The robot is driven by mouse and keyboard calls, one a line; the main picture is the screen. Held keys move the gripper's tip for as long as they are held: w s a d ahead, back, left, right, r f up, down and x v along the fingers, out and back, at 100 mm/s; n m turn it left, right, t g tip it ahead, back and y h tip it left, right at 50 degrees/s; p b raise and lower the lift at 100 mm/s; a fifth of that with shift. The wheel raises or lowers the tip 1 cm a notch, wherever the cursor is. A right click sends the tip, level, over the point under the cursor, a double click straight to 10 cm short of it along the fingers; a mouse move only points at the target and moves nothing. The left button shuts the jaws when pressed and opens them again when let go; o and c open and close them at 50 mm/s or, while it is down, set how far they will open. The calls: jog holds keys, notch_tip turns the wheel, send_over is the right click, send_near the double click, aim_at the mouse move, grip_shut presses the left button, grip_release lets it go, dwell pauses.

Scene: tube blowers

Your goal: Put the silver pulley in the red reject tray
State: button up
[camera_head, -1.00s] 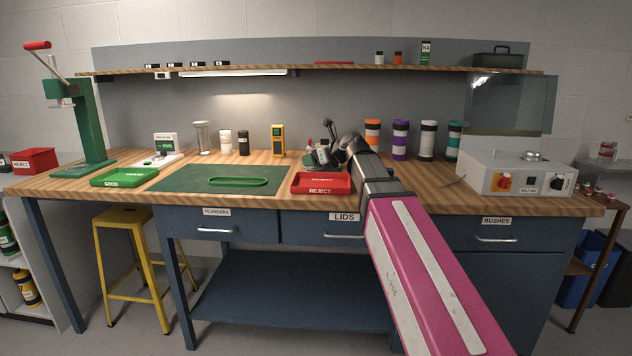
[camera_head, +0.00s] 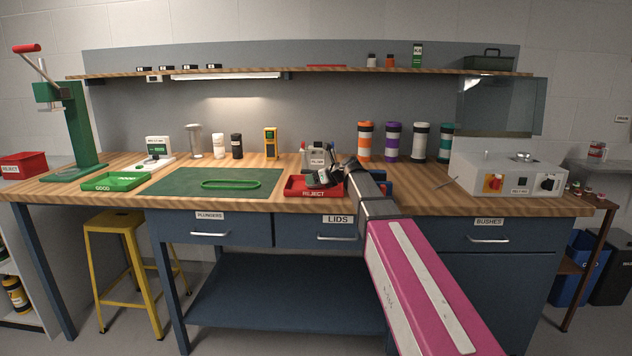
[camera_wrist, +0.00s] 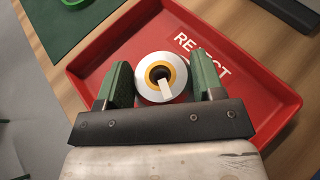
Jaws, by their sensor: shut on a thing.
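The silver pulley (camera_wrist: 161,77), a round silver ring with a yellow inner ring and a dark centre, sits between the green fingers of my gripper (camera_wrist: 162,82) in the wrist view. My gripper is shut on it. Both are over the red reject tray (camera_wrist: 255,93), inside its outline. I cannot tell whether the pulley touches the tray floor. In the head view my gripper (camera_head: 323,178) is at the red tray (camera_head: 296,189) on the bench, and the pulley cannot be made out there.
The green mat (camera_head: 215,182) lies left of the tray, with a green GOOD tray (camera_head: 113,182) farther left. A grey caddy (camera_head: 318,158) stands behind the red tray. Coloured tubes (camera_head: 393,142) and a grey machine (camera_head: 508,174) are to the right.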

jog(key=shift+f, duration=0.5)
jog(key=shift+f, duration=0.1)
jog(key=o, duration=1.1)
jog(key=shift+c, duration=0.2)
jog(key=shift+s+d+r, duration=0.1)
jog(key=shift+s+r, duration=0.05)
jog(key=shift+r, duration=0.05)
jog(key=v, duration=1.1)
jog(key=shift+s+d+r, duration=0.1)
jog(key=shift+d+r, duration=0.1)
jog(key=shift+d, duration=0.1)
